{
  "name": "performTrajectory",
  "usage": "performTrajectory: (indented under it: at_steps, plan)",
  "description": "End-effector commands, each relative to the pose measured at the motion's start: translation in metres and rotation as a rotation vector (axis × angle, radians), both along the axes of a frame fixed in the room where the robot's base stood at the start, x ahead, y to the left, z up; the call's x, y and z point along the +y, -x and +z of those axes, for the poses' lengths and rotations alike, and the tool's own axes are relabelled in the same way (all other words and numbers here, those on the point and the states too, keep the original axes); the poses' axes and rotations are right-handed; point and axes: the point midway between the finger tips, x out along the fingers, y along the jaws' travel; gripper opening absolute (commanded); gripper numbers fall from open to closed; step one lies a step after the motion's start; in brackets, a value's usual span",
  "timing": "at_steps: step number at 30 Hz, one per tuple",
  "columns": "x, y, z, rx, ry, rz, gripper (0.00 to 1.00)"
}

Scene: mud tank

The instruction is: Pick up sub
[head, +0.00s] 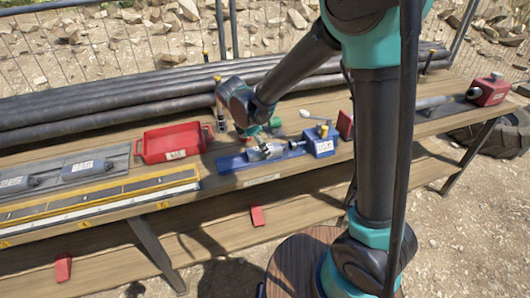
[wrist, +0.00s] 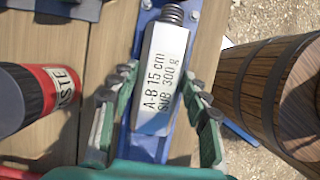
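The sub is a grey metal block with a threaded end, marked "A-B 15 cm SUB 300 g" (wrist: 163,75). It lies on a blue stand (wrist: 150,148). In the head view the sub (head: 266,152) shows on the blue base at the middle of the bench, partly hidden by my gripper. My gripper (wrist: 161,84) is open, with one green-padded finger on each side of the sub. Small gaps seem to show between fingers and sub; contact is hard to judge. In the head view my gripper (head: 252,134) is just over the sub.
A red tray (head: 173,142) stands left of the blue base. A blue box (head: 320,141) sits at the base's right end. Black pipes (head: 110,108) run along the back. In the wrist view a black-and-red cylinder (wrist: 38,92) is left and a wooden barrel (wrist: 280,85) right.

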Motion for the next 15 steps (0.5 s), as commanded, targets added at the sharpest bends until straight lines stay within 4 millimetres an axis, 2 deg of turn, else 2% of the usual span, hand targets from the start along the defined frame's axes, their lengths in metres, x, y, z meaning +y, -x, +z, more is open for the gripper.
performTrajectory:
  at_steps: [1,7,15]
  plan:
    - [0.0,0.0,0.0,0.0,0.0,0.0,0.3]
    - [0.0,0.0001,0.0001,0.0,0.0,0.0,0.06]
    - [0.0,0.0001,0.0011,0.0,0.0,0.0,0.05]
